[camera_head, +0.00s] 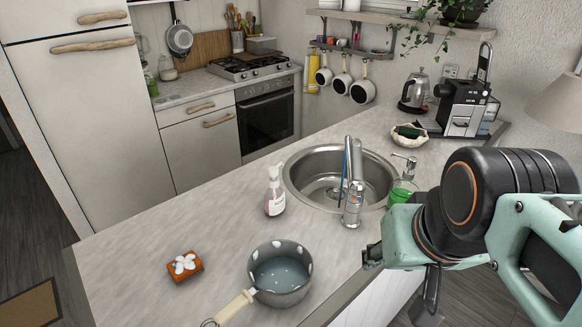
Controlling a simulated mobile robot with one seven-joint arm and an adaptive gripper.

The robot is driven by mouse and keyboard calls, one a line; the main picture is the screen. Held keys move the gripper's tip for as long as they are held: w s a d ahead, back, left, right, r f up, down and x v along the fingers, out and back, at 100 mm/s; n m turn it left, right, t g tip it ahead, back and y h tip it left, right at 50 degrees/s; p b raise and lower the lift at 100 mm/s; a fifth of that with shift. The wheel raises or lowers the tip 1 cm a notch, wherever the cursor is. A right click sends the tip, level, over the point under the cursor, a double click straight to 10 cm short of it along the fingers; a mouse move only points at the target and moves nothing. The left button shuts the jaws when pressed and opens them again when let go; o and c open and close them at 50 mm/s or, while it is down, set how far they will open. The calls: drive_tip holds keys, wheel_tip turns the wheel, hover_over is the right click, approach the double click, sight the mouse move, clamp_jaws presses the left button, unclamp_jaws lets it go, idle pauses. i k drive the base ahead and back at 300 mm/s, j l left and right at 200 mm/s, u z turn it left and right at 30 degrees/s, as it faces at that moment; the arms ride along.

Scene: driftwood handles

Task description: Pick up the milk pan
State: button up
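The milk pan (282,287) is a small grey pan with pale spots around its inner rim and a cream handle (236,307). It stands upright on the counter at the lower middle, its handle pointing to the lower left. The end of the handle is close to the bottom edge of the picture. My gripper (402,279), mint green and black with dark fingertips, is to the right of the pan, apart from it. The fingertips look spread, with nothing visible between them.
A green-filled dispenser (402,190) is just behind my gripper. The counter (130,245) is clear at left.

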sight(280, 272)
drive_tip(key=k+j+u, duration=0.15)
drive_tip(key=j+u, duration=0.25)
drive_tip(key=k+j+u, duration=0.15)
drive_tip(key=u, duration=0.2)
drive_tip(key=j+u, duration=0.4)
drive_tip(key=j, duration=0.35)
drive_tip(key=k+j+u, duration=0.15)
drive_tip(key=j, duration=0.2)
drive_tip(key=l, duration=0.6)
drive_tip(key=i+z, duration=0.05)
